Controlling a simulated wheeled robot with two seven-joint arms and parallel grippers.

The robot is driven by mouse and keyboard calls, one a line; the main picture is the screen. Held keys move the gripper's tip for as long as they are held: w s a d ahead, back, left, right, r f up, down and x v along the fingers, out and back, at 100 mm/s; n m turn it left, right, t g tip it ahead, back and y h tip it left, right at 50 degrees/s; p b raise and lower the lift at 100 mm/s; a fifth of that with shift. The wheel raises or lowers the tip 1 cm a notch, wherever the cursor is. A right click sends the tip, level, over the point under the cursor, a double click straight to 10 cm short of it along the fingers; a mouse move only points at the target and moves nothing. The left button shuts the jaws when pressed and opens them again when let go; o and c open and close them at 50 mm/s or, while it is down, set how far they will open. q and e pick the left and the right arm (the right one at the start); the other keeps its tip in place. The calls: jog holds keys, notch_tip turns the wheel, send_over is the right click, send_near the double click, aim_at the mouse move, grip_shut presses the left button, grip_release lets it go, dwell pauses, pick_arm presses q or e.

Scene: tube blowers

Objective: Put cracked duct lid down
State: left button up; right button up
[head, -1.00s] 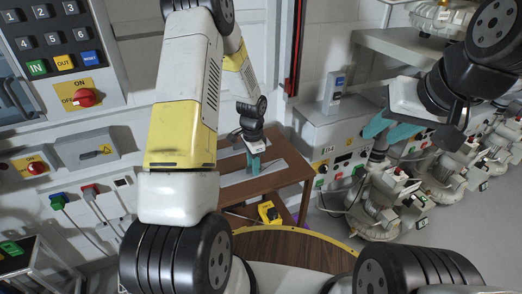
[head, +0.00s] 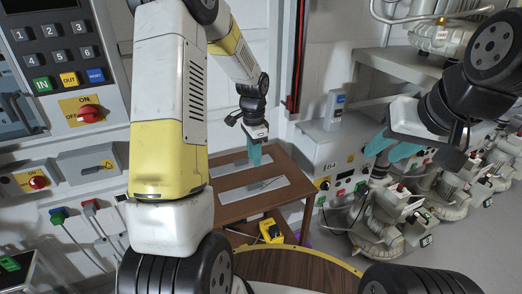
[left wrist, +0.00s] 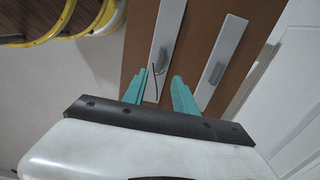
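Two long pale grey lids lie flat on the brown table. The nearer lid (head: 240,194) has a thin dark crack-like line and a small grey handle; in the left wrist view it is the left one (left wrist: 168,25). The other lid (head: 228,170) lies behind it, and is the right one in the left wrist view (left wrist: 230,40). My left gripper (head: 254,156) is above the table, pointing down; its teal fingers are apart with nothing held between them (left wrist: 160,77). My right gripper (head: 390,146) hangs at the right, fingers apart and empty.
A yellow device (head: 271,231) sits below the table's front edge. A grey control box (head: 335,155) stands against the wall right of the table. Several pump-like machines (head: 375,220) line the right side. A keypad panel (head: 60,60) is at the left.

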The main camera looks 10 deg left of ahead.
pick_arm(q)
jog(key=s+r+n+t+h, duration=0.1)
jog(key=s+r+n+t, duration=0.15)
jog(key=s+r, duration=0.6)
jog(key=s+r+n+t, duration=0.2)
jog(key=s+r+n, duration=0.3)
jog(key=r, duration=0.6)
jog(key=s+d+r+n+t+h, duration=0.1)
jog(key=s+d+r+n, duration=0.1)
jog(key=s, duration=0.8)
jog(key=shift+s+r+n+t, duration=0.15)
jog(key=shift+r+n+t, duration=0.2)
jog(key=shift+r+n, duration=0.3)
